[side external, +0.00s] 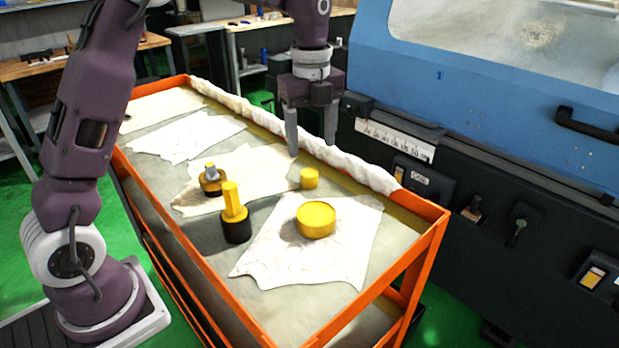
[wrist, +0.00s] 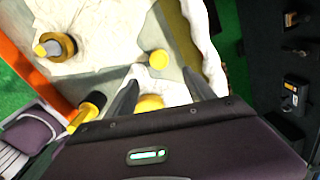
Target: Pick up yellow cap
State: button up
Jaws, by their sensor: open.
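Two plain yellow pieces could be the yellow cap. A wide, low yellow round piece (side external: 316,220) rests on a white cloth at the near end of the cart. A smaller yellow cylinder (side external: 310,178) stands behind it, near the rolled cloth edge. My gripper (side external: 310,148) is open and empty, pointing down above the small cylinder and apart from it. In the wrist view the small cylinder (wrist: 158,62) shows just beyond my fingertips (wrist: 161,80). The wide piece (wrist: 149,103) shows between the fingers, partly hidden by my gripper body.
A yellow peg on a black base (side external: 235,214) and a grey-topped yellow and black piece (side external: 211,181) stand to the left. White cloths lie on the orange-framed cart (side external: 430,245). A rolled cloth (side external: 290,137) lines its far edge. The blue grinder (side external: 480,90) stands close behind.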

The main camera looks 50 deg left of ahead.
aim_at(311, 174)
jog(key=shift+m, duration=0.3)
jog(key=f, duration=0.7)
jog(key=shift+w+a+f, duration=0.15)
jog(key=shift+a+f, duration=0.15)
jog(key=shift+f, duration=0.1)
grip_shut()
notch_tip(311, 174, up, 10)
jog(key=s+a+n, duration=0.2)
jog(key=s+a, duration=0.2)
jog(key=s, duration=0.1)
jog(key=s+a+r+n, duration=0.1)
jog(key=s+a+n, duration=0.1)
jog(key=s+a, duration=0.2)
jog(key=s+a+r+n, duration=0.1)
jog(key=s+a+n, duration=0.1)
jog(key=s, duration=0.5)
jog(key=shift+s+a, duration=0.15)
jog(key=shift+a, duration=0.75)
